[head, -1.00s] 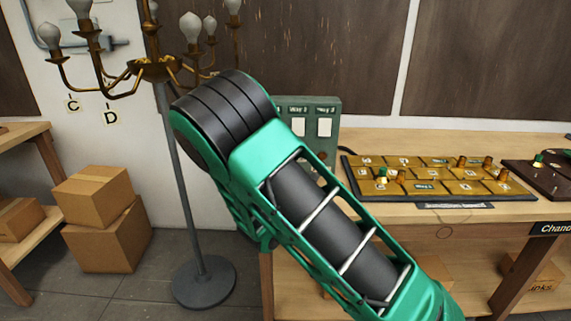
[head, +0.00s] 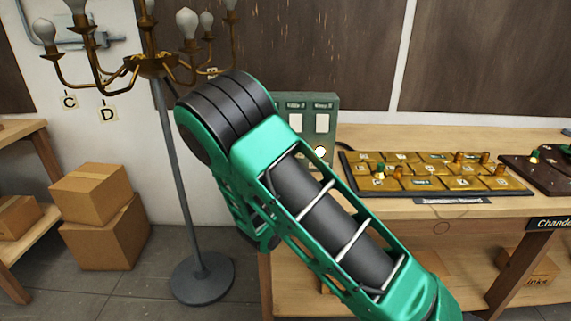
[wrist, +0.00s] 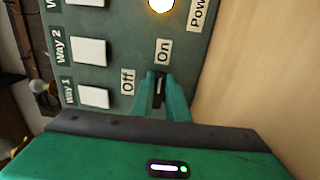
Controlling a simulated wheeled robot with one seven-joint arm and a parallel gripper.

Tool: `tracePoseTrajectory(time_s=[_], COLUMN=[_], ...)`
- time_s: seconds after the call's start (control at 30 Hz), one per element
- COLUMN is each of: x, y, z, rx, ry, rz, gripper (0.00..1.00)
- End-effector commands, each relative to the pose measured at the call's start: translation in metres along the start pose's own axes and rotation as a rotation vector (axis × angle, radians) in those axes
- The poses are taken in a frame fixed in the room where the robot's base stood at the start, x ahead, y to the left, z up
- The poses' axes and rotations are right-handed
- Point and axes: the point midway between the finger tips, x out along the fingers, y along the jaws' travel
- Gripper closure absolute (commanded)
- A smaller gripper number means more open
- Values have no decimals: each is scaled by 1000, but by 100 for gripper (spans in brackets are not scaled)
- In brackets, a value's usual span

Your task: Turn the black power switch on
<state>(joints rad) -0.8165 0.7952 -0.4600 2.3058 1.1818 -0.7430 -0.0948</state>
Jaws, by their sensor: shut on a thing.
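The green-grey switch panel (head: 332,128) stands on the bench, partly behind my arm. In the wrist view the panel (wrist: 124,40) shows labels "Off" (wrist: 127,81) and "On" (wrist: 163,52). The black power switch (wrist: 158,90) sits near them, between my green fingertips. My gripper (wrist: 160,95) is shut on the switch; the fingers hide most of it, so its exact tilt is hard to tell. A round power light (wrist: 160,4) glows warm white; it also shows in the head view (head: 320,152). My gripper is hidden there by my arm.
White way switches (wrist: 88,52) line the panel beside the power switch. A brass chandelier (head: 152,65) on a stand is at the left, its bulbs unlit. A junction board (head: 430,172) with brass posts lies right of the panel. Cardboard boxes (head: 100,235) stand on the floor.

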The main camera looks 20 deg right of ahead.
Motion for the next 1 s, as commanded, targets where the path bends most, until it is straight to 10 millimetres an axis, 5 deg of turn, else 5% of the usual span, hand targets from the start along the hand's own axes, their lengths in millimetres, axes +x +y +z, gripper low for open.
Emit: tracePoseTrajectory(time_s=[0.37,0.4,0.47,0.8,1.0], x=[0,0,0,-3,-27], y=[-3,-3,-3,-2,-2], z=[2,2,2,0,-1], rx=[4,4,4,3,0], ry=[-4,-4,-4,-1,2], rz=[-7,-7,-6,-4,-5], gripper=[100,79,67,67,67])
